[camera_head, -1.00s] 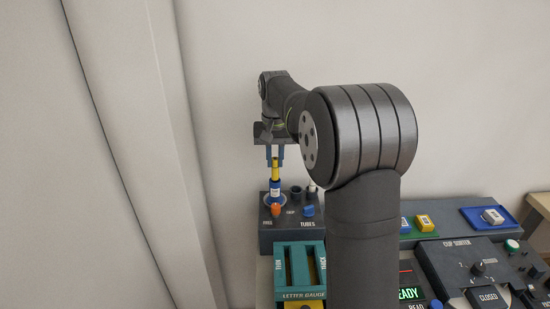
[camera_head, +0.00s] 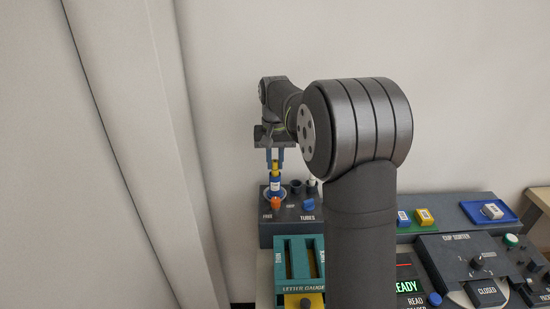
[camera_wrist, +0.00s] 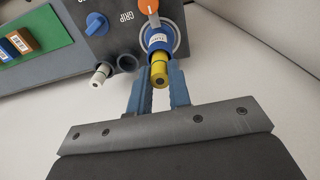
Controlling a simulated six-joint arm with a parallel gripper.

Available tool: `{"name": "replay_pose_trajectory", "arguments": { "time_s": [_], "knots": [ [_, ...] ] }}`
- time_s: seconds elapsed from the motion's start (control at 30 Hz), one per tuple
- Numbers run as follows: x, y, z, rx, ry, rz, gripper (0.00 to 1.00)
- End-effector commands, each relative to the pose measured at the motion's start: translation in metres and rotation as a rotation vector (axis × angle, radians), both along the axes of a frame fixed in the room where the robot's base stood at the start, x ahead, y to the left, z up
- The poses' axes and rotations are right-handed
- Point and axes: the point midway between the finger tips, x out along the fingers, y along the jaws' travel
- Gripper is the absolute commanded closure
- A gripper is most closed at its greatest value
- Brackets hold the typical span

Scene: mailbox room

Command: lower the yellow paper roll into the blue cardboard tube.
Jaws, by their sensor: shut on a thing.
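The yellow paper roll (camera_head: 275,167) is upright between the fingers of my gripper (camera_head: 275,157), which is shut on it. Its lower part is hidden inside the mouth of the blue cardboard tube (camera_head: 275,184), and a short yellow length shows above the rim. The tube stands upright, with a white label, in a round ring on the dark tubes panel. In the wrist view, the yellow roll (camera_wrist: 159,76) is between the blue-grey fingertips, in line with the blue tube (camera_wrist: 156,41). How deep the roll reaches inside is hidden.
An orange knob (camera_head: 276,203) is in front of the tube. Dark and white-topped posts (camera_head: 296,187) and a blue knob (camera_head: 308,204) are to its right. The teal letter gauge (camera_head: 299,265) is nearer. A plain wall is behind.

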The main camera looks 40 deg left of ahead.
Motion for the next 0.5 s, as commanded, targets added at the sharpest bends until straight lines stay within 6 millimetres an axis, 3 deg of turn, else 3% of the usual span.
{"name": "replay_pose_trajectory", "arguments": {
  "time_s": [0.37, 0.4, 0.5],
  "knots": [
    [0.0, 0.0, -0.0049, 0.0, 0.0, 0.0, 1.0],
    [0.0, 0.0, -0.0049, 0.0, 0.0, 0.0, 0.77],
    [-0.0001, -0.0001, -0.0049, 0.0, 0.0, 0.0, 0.57]
  ]
}}
